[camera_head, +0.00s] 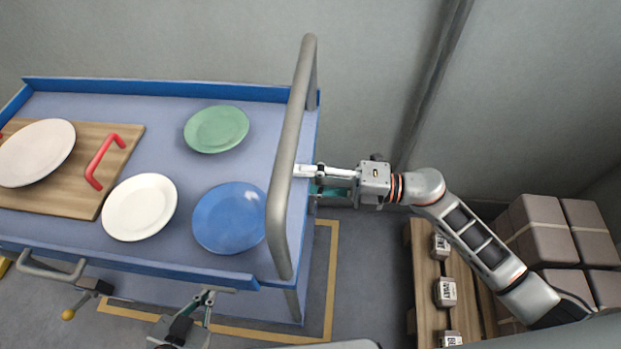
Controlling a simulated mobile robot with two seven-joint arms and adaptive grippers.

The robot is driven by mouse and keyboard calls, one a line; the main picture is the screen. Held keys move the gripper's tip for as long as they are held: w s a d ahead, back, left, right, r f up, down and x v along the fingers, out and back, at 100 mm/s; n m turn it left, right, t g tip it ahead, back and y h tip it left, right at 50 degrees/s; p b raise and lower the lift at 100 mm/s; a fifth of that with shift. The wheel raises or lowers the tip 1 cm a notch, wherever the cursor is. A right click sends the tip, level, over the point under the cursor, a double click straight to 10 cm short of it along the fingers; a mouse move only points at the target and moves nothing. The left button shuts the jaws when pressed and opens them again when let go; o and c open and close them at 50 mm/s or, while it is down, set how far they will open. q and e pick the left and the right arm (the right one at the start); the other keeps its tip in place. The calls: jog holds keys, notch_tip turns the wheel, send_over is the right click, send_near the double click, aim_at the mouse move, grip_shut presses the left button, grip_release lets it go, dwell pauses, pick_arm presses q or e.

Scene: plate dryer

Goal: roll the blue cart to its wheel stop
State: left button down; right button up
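The blue cart (165,95) fills the left of the view, with a grey push handle (290,130) at its right end. My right gripper (303,180) is at the handle from the right, its fingertips beside or behind the bar. I cannot tell whether the fingers close around it. My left gripper (203,297) is low at the cart's near side, below the blue rim, with its slim fingers apart and nothing seen between them. A yellow outline (331,280) is on the floor around the cart's right end. I cannot make out a wheel stop.
On the cart are a green plate (216,129), a blue plate (228,218), a white plate (140,207) and a wooden board (75,195) with another white plate (36,152). A pallet (424,285) and stacked boxes (550,235) stand at right. The grey wall is behind.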

grip_shut()
jog(key=shift+f, duration=0.1)
